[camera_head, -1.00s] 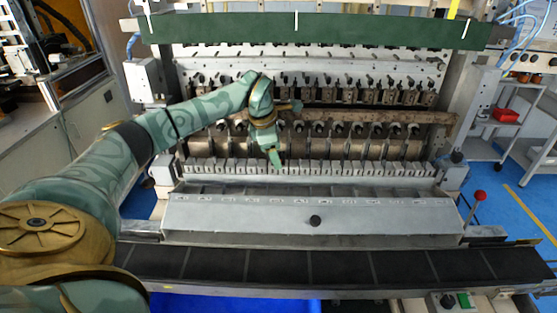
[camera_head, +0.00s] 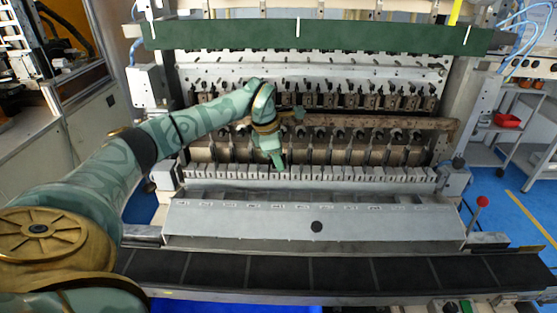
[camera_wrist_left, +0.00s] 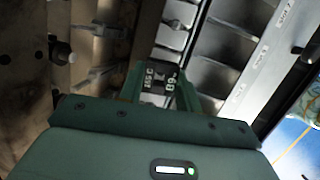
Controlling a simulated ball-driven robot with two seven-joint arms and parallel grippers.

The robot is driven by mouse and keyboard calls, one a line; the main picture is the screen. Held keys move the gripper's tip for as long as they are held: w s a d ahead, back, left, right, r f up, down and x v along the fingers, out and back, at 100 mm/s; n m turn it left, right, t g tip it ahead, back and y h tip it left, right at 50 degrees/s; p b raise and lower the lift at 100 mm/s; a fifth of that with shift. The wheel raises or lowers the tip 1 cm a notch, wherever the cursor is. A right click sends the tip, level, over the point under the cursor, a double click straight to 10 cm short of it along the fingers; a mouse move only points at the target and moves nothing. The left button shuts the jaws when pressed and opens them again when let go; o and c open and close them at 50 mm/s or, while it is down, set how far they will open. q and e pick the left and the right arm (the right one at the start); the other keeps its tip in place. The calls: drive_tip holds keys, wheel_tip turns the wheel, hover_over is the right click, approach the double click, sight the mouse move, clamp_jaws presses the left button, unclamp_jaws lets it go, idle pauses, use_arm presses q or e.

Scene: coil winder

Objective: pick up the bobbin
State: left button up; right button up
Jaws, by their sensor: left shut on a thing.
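My left gripper (camera_head: 277,162) is in front of the middle of the coil winder (camera_head: 340,215), just above the row of pale guide blocks (camera_head: 370,174). In the left wrist view, its green fingers (camera_wrist_left: 156,76) are shut on a small dark piece with white lettering, which I take to be the bobbin (camera_wrist_left: 158,88). Only its lettered face shows; the rest is hidden by the fingers and gripper body. In the head view, the gripper hides the held piece. My right gripper is not in view.
Spindles (camera_head: 338,134) line the machine behind the gripper, under a rusty bar (camera_head: 390,122). A dark belt (camera_head: 340,270) runs along the front. A red-knobbed lever (camera_head: 482,201) stands at right.

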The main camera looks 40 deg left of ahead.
use_arm(q)
drive_tip(key=s+d+r+p, duration=0.2)
drive_tip(key=s+d+r, duration=0.5)
drive_tip(key=d+r, duration=0.5)
drive_tip(key=shift+s, duration=0.15)
drive_tip(key=shift+r, duration=0.1)
